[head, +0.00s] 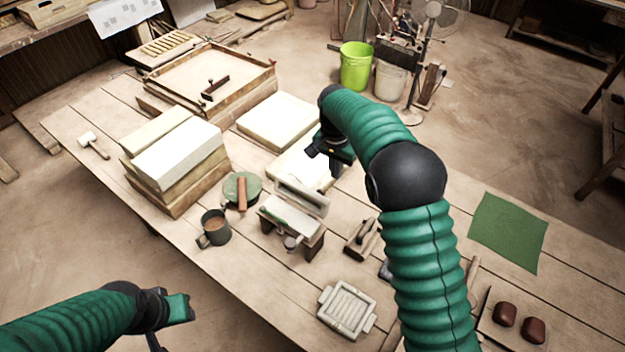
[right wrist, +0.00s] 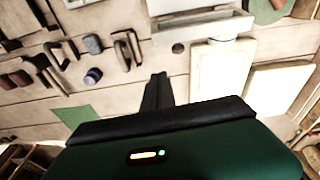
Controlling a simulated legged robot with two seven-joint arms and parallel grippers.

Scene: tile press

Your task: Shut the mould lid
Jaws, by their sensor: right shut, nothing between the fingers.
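The mould (head: 290,216) stands on a dark stand in the middle of the wooden table. Its pale lid (head: 302,196) is raised along the far side, so the mould is open. In the right wrist view the pale framed lid (right wrist: 203,26) shows at the top, beyond the fingertips. My right gripper (head: 334,168) is shut and empty, above the table just beyond and to the right of the lid, apart from it. Its closed fingers show in the right wrist view (right wrist: 158,82). My left gripper (head: 168,325) is at the lower left, off the table's near edge; its jaws are unclear.
A mug (head: 214,228) and a green disc with a roller (head: 241,190) stand left of the mould. A wooden float (head: 362,238) is to its right, and a ridged white tray (head: 346,310) is nearer. Stacked slabs (head: 178,155) stand left; a flat slab (head: 278,121) lies behind.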

